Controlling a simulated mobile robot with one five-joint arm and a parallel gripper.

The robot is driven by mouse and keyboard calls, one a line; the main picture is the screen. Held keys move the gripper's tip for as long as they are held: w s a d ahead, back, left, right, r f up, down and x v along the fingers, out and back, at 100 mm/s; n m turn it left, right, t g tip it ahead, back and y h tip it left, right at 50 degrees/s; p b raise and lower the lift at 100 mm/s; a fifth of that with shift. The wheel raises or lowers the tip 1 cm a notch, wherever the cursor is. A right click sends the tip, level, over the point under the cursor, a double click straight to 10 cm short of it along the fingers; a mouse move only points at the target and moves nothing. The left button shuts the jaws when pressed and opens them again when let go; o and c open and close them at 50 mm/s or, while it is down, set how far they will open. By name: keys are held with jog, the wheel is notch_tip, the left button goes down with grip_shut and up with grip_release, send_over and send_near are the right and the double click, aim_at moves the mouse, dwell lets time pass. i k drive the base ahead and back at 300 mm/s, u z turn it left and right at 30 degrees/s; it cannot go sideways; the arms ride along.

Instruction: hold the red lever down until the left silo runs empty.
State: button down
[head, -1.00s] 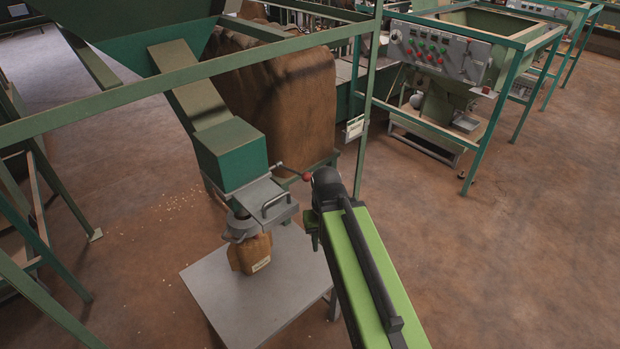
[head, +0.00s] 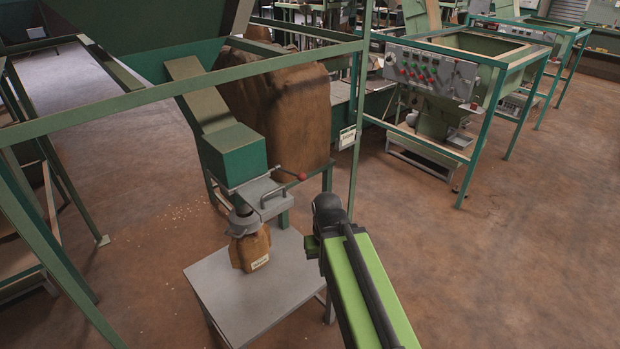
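The red lever is a thin rod with a red ball knob (head: 301,176) sticking out to the right of the green outlet box (head: 234,152). The box sits at the lower end of a sloping chute (head: 198,97) under a green silo (head: 150,45) at the upper left. A brown paper bag (head: 250,250) with a label hangs or stands below the metal spout. My green arm reaches up from the bottom, its dark end (head: 327,212) below and right of the knob and apart from it. My gripper's fingers cannot be made out. The silo's inside is hidden.
A grey table (head: 262,300) stands under the bag. A green frame post (head: 360,130) and a rail cross the view near the lever. A large brown sack (head: 285,105) is behind. Control-panel machines (head: 430,72) stand at the upper right; the floor at right is clear.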

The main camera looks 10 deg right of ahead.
aim_at(301, 176)
jog(key=u, duration=5.05)
jog(key=i, duration=0.15)
jog(key=z, duration=1.5)
jog(key=k, duration=1.55)
jog(key=z, duration=1.35)
jog(key=i, duration=1.05)
